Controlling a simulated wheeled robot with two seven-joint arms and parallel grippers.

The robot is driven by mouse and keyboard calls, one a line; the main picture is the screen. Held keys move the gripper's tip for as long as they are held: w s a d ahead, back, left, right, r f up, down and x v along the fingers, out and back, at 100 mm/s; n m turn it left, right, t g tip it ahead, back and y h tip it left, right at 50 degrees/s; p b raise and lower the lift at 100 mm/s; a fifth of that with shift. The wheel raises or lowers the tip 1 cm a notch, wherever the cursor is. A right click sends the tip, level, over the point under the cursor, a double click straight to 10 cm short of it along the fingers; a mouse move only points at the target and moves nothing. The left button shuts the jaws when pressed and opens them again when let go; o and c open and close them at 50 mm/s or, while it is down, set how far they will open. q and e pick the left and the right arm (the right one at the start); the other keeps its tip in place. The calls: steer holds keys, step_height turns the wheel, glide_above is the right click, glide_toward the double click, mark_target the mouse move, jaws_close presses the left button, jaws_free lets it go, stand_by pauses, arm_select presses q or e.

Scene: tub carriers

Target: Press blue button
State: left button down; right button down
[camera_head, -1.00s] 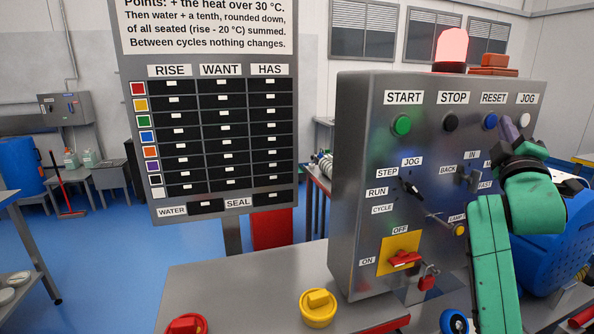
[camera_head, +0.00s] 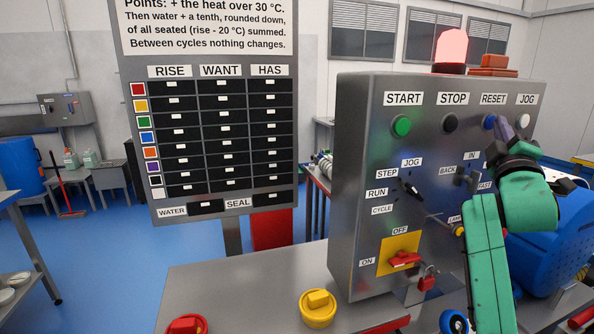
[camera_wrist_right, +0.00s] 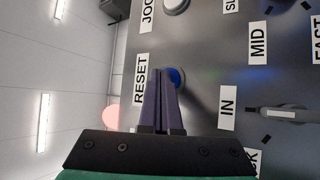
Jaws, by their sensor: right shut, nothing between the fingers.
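The blue button (camera_head: 489,121) sits under the RESET label on the grey control panel (camera_head: 360,140). My right gripper (camera_head: 500,122) is shut and empty, with its purple fingertips at the button's right edge in the head view. In the right wrist view the shut fingers (camera_wrist_right: 163,78) partly cover the blue button (camera_wrist_right: 177,77); whether they touch it I cannot tell. My left gripper is not in view.
A green START button (camera_head: 401,125), a black STOP button (camera_head: 450,122) and a white JOG button (camera_head: 523,120) share the row. Selector knobs and a red switch (camera_head: 404,259) lie below. A red lamp (camera_head: 451,46) tops the panel.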

stand_by(0.6)
steer(key=shift+s+d, duration=0.1)
steer(key=shift+s, duration=0.25)
steer(key=s+d, duration=0.1)
steer(key=s, duration=0.4)
steer(key=shift+s+d, duration=0.35)
steer(key=shift+s, duration=0.05)
steer(key=shift+f, duration=0.1)
